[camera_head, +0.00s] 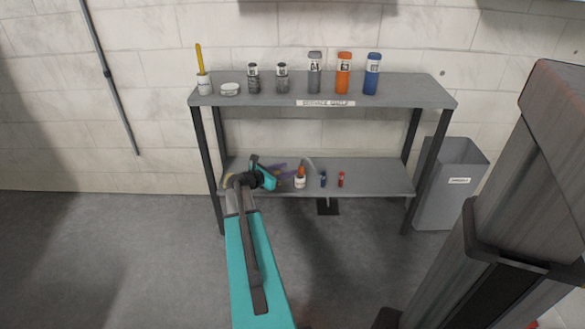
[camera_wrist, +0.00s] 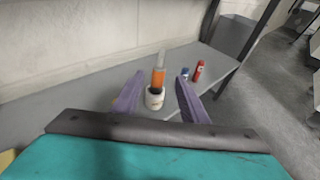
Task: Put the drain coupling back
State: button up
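I cannot tell for sure which thing is the drain coupling. Two dark grey ribbed cylinders stand on the top shelf, a left one (camera_head: 253,79) and a right one (camera_head: 282,79). My gripper (camera_head: 281,173) is over the left part of the lower shelf. In the wrist view my gripper (camera_wrist: 161,80) has its two purple fingers spread apart with nothing held. A small white cup (camera_wrist: 154,100) with an orange and grey upright piece (camera_wrist: 158,74) stands beyond and between the fingers. The cup also shows in the head view (camera_head: 300,182).
The grey top shelf (camera_head: 420,93) also bears a white cup with a yellow handle (camera_head: 203,82), a round tin (camera_head: 230,89), and grey (camera_head: 314,72), orange (camera_head: 343,74) and blue (camera_head: 372,74) bottles. Small blue (camera_head: 323,180) and red (camera_head: 341,179) items stand on the lower shelf (camera_head: 385,178). A grey bin (camera_head: 448,195) stands right.

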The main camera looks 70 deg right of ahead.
jog(key=p+v, duration=0.1)
jog(key=v, duration=0.4)
jog(key=shift+a, duration=0.1)
dwell(0.7)
jog(key=w+a+f+m+t+y, duration=0.1)
jog(key=w+a+f+m+y, duration=0.15)
jog(key=a+f, duration=0.7)
jog(key=w+a+f+m+t+y, duration=0.1)
jog(key=w+a+f+m+y, duration=0.15)
jog(key=a+f, duration=0.65)
jog(key=w+a+f+m+t+y, duration=0.1)
jog(key=w+a+f, duration=0.25)
jog(key=a, duration=1.05)
jog(key=s+a+f+m+y, duration=0.2)
jog(key=s+a+f, duration=0.1)
jog(key=a, duration=0.9)
jog(key=s+a+f+m+g+y, duration=0.1)
jog(key=s+a+f+m+y, duration=0.2)
jog(key=a, duration=0.9)
jog(key=s+a+f+m+g+y, duration=0.1)
jog(key=s+a+f, duration=0.4)
jog(key=a, duration=0.7)
jog(key=shift+s+m+y, duration=0.7)
jog(key=shift+s, duration=0.5)
